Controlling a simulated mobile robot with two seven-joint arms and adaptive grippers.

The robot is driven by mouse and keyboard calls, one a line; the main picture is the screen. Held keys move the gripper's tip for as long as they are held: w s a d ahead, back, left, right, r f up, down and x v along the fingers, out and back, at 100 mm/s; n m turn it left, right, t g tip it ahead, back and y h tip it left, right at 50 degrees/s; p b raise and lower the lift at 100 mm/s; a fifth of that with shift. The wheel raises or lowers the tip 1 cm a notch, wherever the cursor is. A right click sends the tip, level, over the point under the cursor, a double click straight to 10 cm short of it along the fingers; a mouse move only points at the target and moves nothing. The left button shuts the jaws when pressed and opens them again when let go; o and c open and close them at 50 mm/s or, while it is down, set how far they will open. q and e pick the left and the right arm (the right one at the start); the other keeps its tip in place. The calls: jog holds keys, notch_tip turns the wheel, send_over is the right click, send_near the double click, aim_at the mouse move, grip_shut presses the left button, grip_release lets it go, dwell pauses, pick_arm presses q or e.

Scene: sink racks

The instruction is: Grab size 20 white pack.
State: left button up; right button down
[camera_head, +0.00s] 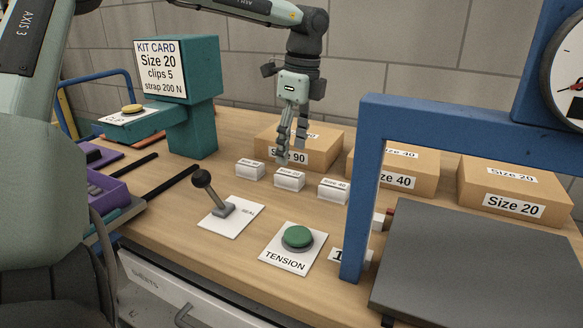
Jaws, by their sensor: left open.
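Three small white packs stand in a row on the wooden bench: a left pack (250,170), a middle pack (289,180) and a right pack (333,190). Each has a label starting "Size", but the numbers are too small to read surely, so I cannot tell which is size 20. My left gripper (290,156) reaches down from the top, open and empty. Its fingertips appear just behind or above the middle pack, in front of the "Size 90" carton; the exact gap is unclear. My right gripper is not in view.
Brown cartons marked Size 90 (320,152), Size 40 (420,170) and Size 20 (518,190) stand behind. A blue frame (372,150) rises at the right. A lever (216,200), a green TENSION button (297,238) and a teal kit-card stand (200,120) are nearby.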

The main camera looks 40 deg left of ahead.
aim_at(290, 174)
pick_arm(q)
jog(key=shift+w+a, duration=0.2)
jog(key=shift+w, duration=0.05)
jog(key=shift+a+f, duration=0.1)
jog(key=shift+f, duration=0.1)
jog(key=shift+w+a+f+p, duration=0.1)
jog(key=shift+a+f+p, duration=0.1)
jog(key=shift+f, duration=1)
jog(key=shift+w+a+f+p, duration=0.1)
jog(key=shift+f+p, duration=0.05)
jog(key=shift+f, duration=1)
jog(key=shift+w+a+f+p, duration=0.1)
jog(key=shift+a+f+p, duration=0.1)
jog(key=shift+f, duration=1)
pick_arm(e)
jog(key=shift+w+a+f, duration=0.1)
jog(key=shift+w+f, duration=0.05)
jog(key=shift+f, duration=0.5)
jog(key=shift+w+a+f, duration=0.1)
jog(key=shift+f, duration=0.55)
pick_arm(q)
jog(key=c, duration=1.2)
jog(key=shift+r, duration=0.15)
jog(key=shift+c, duration=0.3)
